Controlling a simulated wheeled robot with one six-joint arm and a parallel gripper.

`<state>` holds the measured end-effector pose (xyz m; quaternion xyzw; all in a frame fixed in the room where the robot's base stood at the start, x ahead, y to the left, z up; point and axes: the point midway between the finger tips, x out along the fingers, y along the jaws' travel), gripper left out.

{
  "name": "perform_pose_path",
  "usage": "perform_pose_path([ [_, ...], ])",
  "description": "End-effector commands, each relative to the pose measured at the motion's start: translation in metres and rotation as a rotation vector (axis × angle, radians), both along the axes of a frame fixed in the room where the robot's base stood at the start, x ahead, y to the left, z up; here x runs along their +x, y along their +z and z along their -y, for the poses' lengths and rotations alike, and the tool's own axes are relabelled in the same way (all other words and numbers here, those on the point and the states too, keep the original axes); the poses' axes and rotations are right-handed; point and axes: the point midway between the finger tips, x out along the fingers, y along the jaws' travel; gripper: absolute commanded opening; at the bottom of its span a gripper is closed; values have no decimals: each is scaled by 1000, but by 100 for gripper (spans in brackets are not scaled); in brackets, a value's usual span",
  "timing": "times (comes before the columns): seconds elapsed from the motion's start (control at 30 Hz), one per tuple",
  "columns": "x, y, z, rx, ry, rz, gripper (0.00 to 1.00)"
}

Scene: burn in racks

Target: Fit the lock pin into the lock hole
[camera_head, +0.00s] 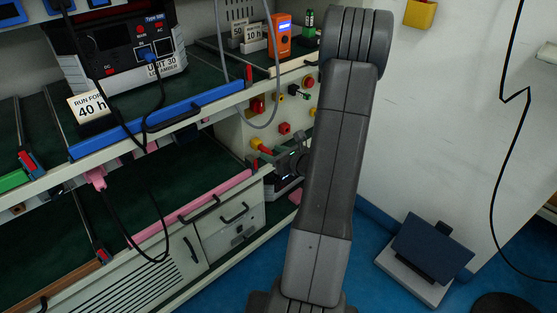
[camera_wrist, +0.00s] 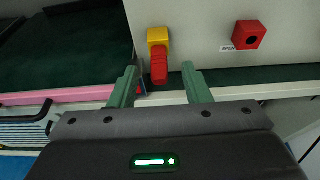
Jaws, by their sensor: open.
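In the wrist view a yellow block (camera_wrist: 157,36) on the pale panel holds a red piece (camera_wrist: 159,68), likely the lock pin, pointing toward me. My gripper (camera_wrist: 159,69) is open, its green fingers on either side of the red piece with gaps. In the head view the yellow block (camera_head: 255,143) and red block (camera_head: 285,128) show on the panel; my gripper is partly hidden behind my arm there.
More red and yellow fittings (camera_head: 258,104) and a red button (camera_head: 308,82) sit higher on the panel. A pink-edged shelf (camera_head: 190,211) lies to the left, above drawers (camera_head: 226,222).

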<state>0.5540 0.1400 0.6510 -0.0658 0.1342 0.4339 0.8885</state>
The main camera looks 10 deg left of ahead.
Motion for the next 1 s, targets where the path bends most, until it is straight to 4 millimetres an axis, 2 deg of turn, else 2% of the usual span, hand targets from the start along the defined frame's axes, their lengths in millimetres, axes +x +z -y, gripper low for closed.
perform_pose_path([
  [0.1,11,-8,-16,0,2,-1,43],
  [0.3,23,-12,-30,-1,1,-1,43],
  [0.67,25,-13,-32,0,-1,-1,43],
  [0.87,25,-13,-32,1,0,-1,4],
  [0.9,25,-13,-32,1,0,-1,3],
  [0.93,25,-13,-32,1,0,-1,31],
  [1.0,25,-13,-32,1,0,-1,43],
])
